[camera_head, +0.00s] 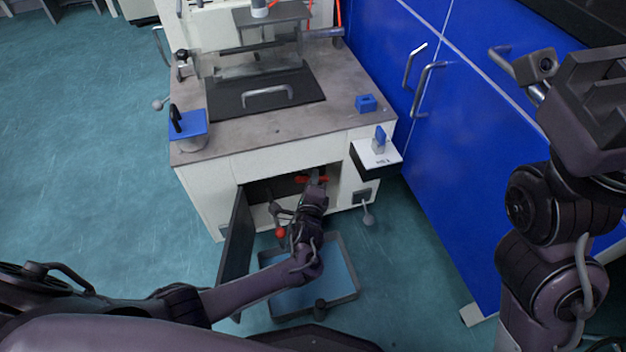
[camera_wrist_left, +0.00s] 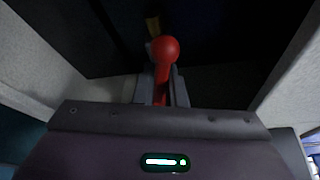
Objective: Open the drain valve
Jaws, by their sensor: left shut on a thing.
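The drain valve shows as a red handle (camera_head: 312,179) inside the open lower compartment of the machine. In the left wrist view it is a red lever with a round knob (camera_wrist_left: 163,50), with a brass-coloured part (camera_wrist_left: 153,24) behind it. My left gripper (camera_head: 316,176) reaches into the compartment and is shut on the red handle. In the left wrist view the gripper's fingers (camera_wrist_left: 161,90) stand on either side of the lever. The valve body is mostly hidden in the dark. My right arm is at the right edge; its fingers cannot be made out.
The compartment door (camera_head: 237,240) hangs open to the left of my left arm. A blue-floored tray (camera_head: 345,262) lies on the floor below the opening. A red ball knob (camera_head: 281,232) is beside my wrist. Blue cabinets (camera_head: 455,140) stand close on the right; the floor at left is clear.

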